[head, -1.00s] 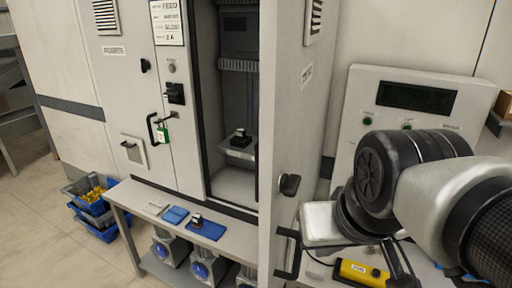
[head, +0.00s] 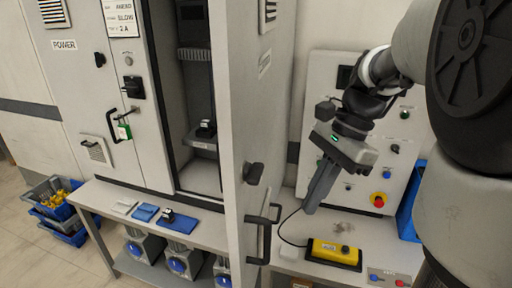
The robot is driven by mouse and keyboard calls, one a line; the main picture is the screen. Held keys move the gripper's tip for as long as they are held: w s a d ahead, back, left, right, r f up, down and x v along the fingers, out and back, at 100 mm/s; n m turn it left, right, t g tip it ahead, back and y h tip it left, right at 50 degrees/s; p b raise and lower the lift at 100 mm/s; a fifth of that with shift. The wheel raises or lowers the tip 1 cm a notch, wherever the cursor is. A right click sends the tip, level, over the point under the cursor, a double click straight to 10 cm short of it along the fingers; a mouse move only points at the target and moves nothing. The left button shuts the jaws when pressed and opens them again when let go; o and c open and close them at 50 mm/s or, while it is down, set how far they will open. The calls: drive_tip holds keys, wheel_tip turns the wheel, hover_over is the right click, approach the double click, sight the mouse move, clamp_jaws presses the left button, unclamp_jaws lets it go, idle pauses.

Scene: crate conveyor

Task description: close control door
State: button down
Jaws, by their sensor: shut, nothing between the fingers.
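The control door (head: 250,120) is a tall pale grey panel standing open, seen nearly edge-on in the middle of the head view. It carries a dark knob (head: 254,173) and a black bar handle (head: 266,235). The control cabinet (head: 203,170) behind it is open, with a shelf and a small dark device inside. My gripper (head: 312,208) is to the right of the door, apart from it, pointing down with its fingers together and empty. It hangs in front of the grey control panel, above the bench.
A yellow pendant box (head: 335,252) with a cable lies on the right bench. The panel (head: 384,160) behind has a red emergency button (head: 379,200). A closed door labelled POWER (head: 85,75) is at left. Blue crates (head: 55,210) stand on the floor.

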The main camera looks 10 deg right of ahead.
drive_tip(key=s+a+f, duration=0.1)
drive_tip(key=a+f, duration=0.5)
drive_tip(key=shift+a+f, duration=0.15)
drive_tip(key=shift+a, duration=0.1)
drive_tip(key=shift+s+a, duration=0.1)
drive_tip(key=shift+a, duration=0.05)
